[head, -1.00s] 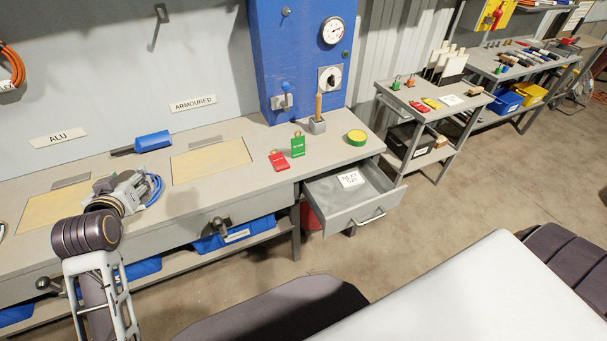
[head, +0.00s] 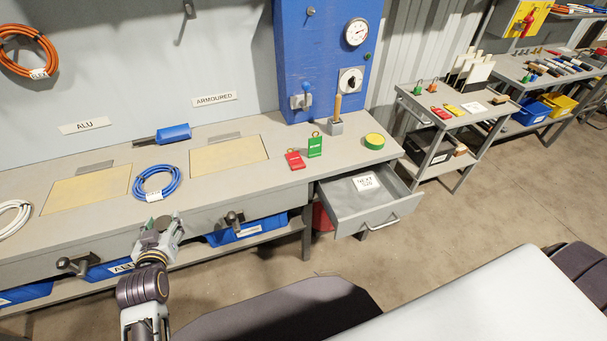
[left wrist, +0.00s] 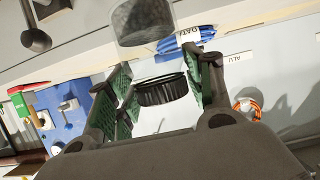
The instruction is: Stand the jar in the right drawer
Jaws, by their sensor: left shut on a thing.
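The jar (left wrist: 143,22) shows in the left wrist view as a clear body with greyish contents and a black ribbed lid (left wrist: 161,90). My left gripper (head: 160,232) is shut on the jar, its green-padded fingers on either side of the lid. In the head view the gripper is at the bench's front edge, left of the drawer, and mostly hides the jar. The right drawer (head: 378,219) stands pulled open at the bench's right end. A white note (head: 366,182) lies inside it, and the rest of its floor looks bare. My right gripper is out of view.
On the bench are a blue cable coil (head: 157,183), red (head: 294,160) and green (head: 315,146) tags, a green-yellow roll (head: 375,141) and a holder (head: 335,127). Dark clamp handles (head: 232,218) jut from the bench front. Floor is clear right of the drawer.

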